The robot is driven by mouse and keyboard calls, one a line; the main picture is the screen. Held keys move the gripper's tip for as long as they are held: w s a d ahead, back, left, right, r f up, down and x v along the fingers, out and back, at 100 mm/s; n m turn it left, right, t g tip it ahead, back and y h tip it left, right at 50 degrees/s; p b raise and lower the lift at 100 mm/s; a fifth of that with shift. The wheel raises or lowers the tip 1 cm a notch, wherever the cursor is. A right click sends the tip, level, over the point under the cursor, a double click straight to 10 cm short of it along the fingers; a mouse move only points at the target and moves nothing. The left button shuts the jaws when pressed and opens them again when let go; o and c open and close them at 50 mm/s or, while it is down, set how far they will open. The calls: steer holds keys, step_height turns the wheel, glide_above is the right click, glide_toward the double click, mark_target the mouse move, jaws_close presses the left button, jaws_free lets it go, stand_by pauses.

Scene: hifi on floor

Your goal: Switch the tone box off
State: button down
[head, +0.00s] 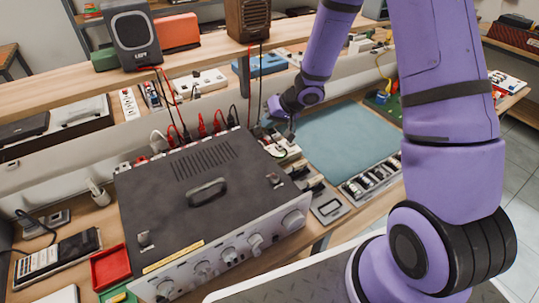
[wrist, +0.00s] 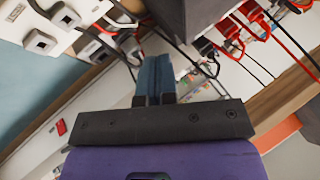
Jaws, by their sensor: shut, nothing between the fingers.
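A large dark grey box (head: 150,200) with a top handle and a row of knobs on its pale front stands on the bench; it looks like the tone box. Its power switch cannot be made out. My gripper (head: 290,132) is behind the box's back right corner, above a white power strip (head: 282,147). Its tips are small and partly lost among cables in the head view. In the wrist view my gripper (wrist: 155,72) is shut and empty, with its fingers together. A dark box side (wrist: 190,14) is just beyond them, with cables close by.
Red and black plugs (wrist: 232,35) with hanging cables crowd the box's back edge. A shelf (head: 205,60) with a grey speaker (head: 132,36) and a brown speaker (head: 248,18) runs behind. A teal mat (head: 350,140) on the right is clear. A red tray (head: 110,267) lies at the left front.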

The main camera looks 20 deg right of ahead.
mark_target(270, 153)
stand_by(0.3)
steer(key=shift+s+d+f, duration=0.1)
steer(key=shift+s+f, duration=0.05)
steer(key=shift+f, duration=1.3)
steer(key=shift+s+a+f, duration=0.1)
steer(key=shift+s+f, duration=0.1)
steer(key=shift+f, duration=1.3)
steer(key=shift+s+d+f, duration=0.1)
steer(key=shift+s+f, duration=0.05)
steer(key=shift+f, duration=1.3)
steer(key=shift+f, duration=0.35)
steer(key=shift+s+f, duration=0.1)
steer(key=shift+f, duration=0.2)
steer(key=shift+r, duration=0.7)
steer(key=shift+w+r, duration=0.2)
steer(key=shift+r, duration=1.05)
steer(key=shift+w+r, duration=0.2)
steer(key=shift+r, duration=1.05)
